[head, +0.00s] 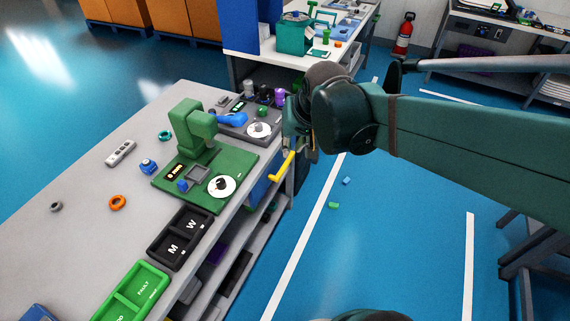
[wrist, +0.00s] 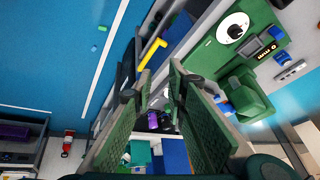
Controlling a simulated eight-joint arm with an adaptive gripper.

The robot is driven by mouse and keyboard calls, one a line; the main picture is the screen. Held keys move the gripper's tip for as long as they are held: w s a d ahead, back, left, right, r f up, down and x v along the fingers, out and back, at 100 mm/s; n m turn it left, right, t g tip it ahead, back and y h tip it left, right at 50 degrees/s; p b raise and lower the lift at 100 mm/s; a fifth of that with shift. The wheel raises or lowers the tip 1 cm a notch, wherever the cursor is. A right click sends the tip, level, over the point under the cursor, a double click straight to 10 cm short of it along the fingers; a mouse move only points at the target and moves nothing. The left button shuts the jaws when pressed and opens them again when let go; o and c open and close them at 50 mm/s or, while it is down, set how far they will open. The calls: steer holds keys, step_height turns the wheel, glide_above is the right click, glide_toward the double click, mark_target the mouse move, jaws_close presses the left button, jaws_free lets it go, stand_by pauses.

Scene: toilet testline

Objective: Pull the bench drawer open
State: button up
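The bench drawer (head: 258,190) is blue and sits under the top of the grey bench, mostly hidden below its edge. Its yellow handle (head: 281,166) juts out from the bench side. In the wrist view the handle (wrist: 152,54) lies just beyond my fingertips, with blue drawer surface (wrist: 178,32) beside it. My gripper (wrist: 160,74) is open, with two green textured fingers apart and nothing held between them. In the head view my gripper (head: 300,135) hangs beside the bench edge, near the handle and apart from it as far as I can see.
A green test fixture (head: 205,165) stands on the bench above the drawer. Black bins (head: 180,238) and green bins (head: 130,294) lie nearer along the edge. A second workbench (head: 270,60) stands behind. The blue floor right of the bench is mostly clear, with two small blocks (head: 334,205).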

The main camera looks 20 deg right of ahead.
steer(key=w+d+f+m+g, duration=0.2)
steer(key=w+d+f+m, duration=0.1)
steer(key=w+f, duration=0.75)
steer(key=m+g+y, duration=0.1)
steer(key=m+g, duration=0.1)
steer(key=m, duration=0.1)
glide_toward(284, 166)
steer(key=shift+s+d+f+p, duration=0.15)
steer(key=shift+d+f+p, duration=0.05)
steer(key=shift+p, duration=0.25)
steer(key=shift+f, duration=0.15)
steer(key=shift+w+a+f+b, duration=0.2)
steer(key=shift+f+b, duration=0.1)
steer(key=shift+f, duration=0.95)
steer(key=shift+w+a+f+b, duration=0.2)
steer(key=shift+f+b, duration=0.15)
steer(key=shift+f, duration=0.85)
steer(key=shift+w+a+f+b, duration=0.15)
steer(key=shift+f+b, duration=0.15)
steer(key=shift+f, duration=0.95)
jaws_close()
